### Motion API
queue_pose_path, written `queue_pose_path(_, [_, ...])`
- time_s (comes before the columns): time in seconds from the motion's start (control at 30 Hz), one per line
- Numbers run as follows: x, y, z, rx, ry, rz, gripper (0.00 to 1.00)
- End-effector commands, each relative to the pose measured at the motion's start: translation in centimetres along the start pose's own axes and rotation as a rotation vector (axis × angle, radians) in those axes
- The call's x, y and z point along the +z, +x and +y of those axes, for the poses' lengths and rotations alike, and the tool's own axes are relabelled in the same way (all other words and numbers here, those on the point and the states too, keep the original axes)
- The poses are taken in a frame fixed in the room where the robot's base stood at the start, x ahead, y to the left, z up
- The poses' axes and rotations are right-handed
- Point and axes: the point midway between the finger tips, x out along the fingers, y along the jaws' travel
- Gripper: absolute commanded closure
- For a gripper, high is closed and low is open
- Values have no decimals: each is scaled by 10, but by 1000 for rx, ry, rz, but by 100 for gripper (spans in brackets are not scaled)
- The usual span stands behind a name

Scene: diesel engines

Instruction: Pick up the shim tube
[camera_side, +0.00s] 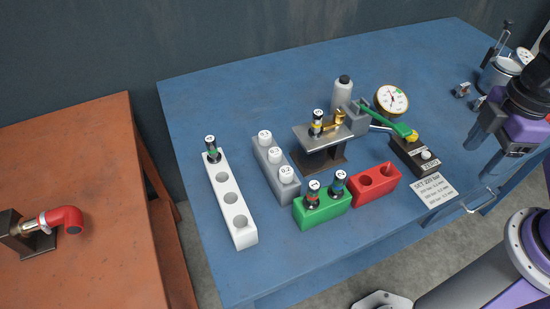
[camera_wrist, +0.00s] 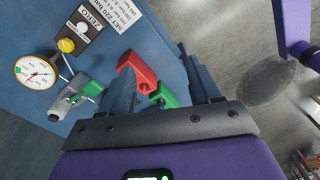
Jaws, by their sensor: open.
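My gripper (camera_side: 486,150) is at the right, above the table's right part, well apart from the grey block. In the wrist view my gripper (camera_wrist: 157,52) has its two dark fingers spread with nothing held between them. The grey block and its tubes do not show clearly in the wrist view.
A white rack (camera_side: 242,236) holds one dark tube; its other holes are empty. A green block (camera_side: 322,218) holds two dark tubes. A red block (camera_side: 377,191) is empty. A test stand (camera_side: 322,155), gauge (camera_side: 391,100) and green-handled pump (camera_side: 388,120) stand behind.

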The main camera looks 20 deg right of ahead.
Motion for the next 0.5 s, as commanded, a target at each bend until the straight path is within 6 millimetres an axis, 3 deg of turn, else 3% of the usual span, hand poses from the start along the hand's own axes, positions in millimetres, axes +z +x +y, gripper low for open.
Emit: queue_pose_path(0.5, [-180, -24, 61, 1, -203, -13, 37])
